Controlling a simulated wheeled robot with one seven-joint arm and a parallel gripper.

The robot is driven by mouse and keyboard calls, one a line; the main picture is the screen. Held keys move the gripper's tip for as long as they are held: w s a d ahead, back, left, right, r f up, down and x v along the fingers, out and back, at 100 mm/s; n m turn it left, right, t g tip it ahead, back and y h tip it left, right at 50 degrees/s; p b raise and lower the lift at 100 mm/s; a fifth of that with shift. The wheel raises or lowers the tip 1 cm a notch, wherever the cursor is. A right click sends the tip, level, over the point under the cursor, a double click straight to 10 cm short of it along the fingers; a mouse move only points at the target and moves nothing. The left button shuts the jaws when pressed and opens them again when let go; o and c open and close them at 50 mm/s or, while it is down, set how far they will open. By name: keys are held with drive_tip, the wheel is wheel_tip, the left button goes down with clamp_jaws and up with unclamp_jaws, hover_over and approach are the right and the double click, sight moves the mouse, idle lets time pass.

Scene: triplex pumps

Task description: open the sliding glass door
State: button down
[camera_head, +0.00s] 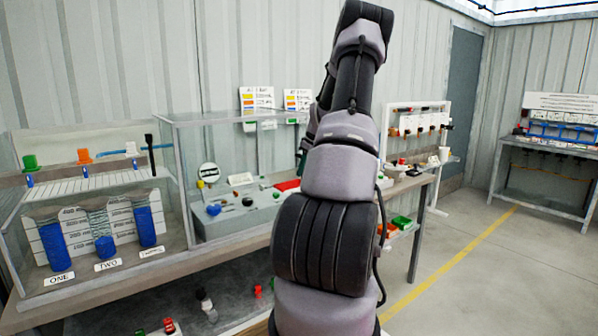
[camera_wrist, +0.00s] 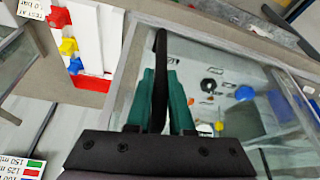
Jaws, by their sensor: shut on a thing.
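In the wrist view, my gripper (camera_wrist: 163,105) has its two green fingers shut on a dark upright bar, the door handle (camera_wrist: 160,62). The handle stands at the edge of a glass pane, the sliding glass door (camera_wrist: 228,62), with a grey panel of knobs visible through it. In the head view, the glass case (camera_head: 228,116) stands on a bench left of my arm. My arm hides the case's right end, the gripped handle and most of my gripper there. I cannot tell how far the door stands open.
The left compartment holds three blue-filled cylinders (camera_head: 105,248) and a white rack (camera_head: 90,184). A second dark handle (camera_head: 150,155) stands at its right. A white board with red, blue and yellow pieces (camera_wrist: 80,42) lies beside the case. The floor (camera_head: 480,270) at right is clear.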

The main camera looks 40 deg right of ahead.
drive_tip(key=c, duration=0.8)
unclamp_jaws()
drive_tip(key=shift+r, duration=0.1)
drive_tip(key=v, duration=1)
drive_tip(key=shift+r, duration=0.3)
drive_tip(key=shift+s, duration=0.15)
